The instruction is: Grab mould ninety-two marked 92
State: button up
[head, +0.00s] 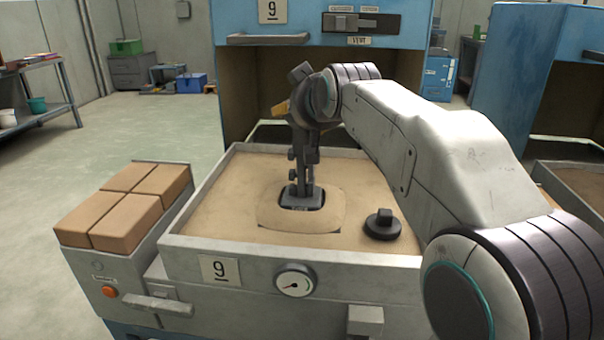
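A tan, raised mould-like piece (335,208) sits in the tan bed of the tray marked 9 (210,247). A dark square fitting or opening (302,205) shows in its top. No mark 92 is readable. My gripper (303,188) points straight down with its fingertips at this dark spot. The fingers look close together, but I cannot tell whether they are shut on anything. The dark tips blend with the dark fitting, so contact is unclear.
A dark round knob-like piece (382,226) lies on the bed to the right. Several brown blocks (127,215) fill a grey box at left. A gauge (295,281) is on the tray front. A blue cabinet marked 9 (300,60) stands behind. Floor at left is open.

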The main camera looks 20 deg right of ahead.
jog(key=c, duration=0.7)
jog(key=shift+r, duration=0.15)
jog(key=shift+c, duration=0.2)
jog(key=shift+r, duration=0.2)
jog(key=shift+c, duration=0.3)
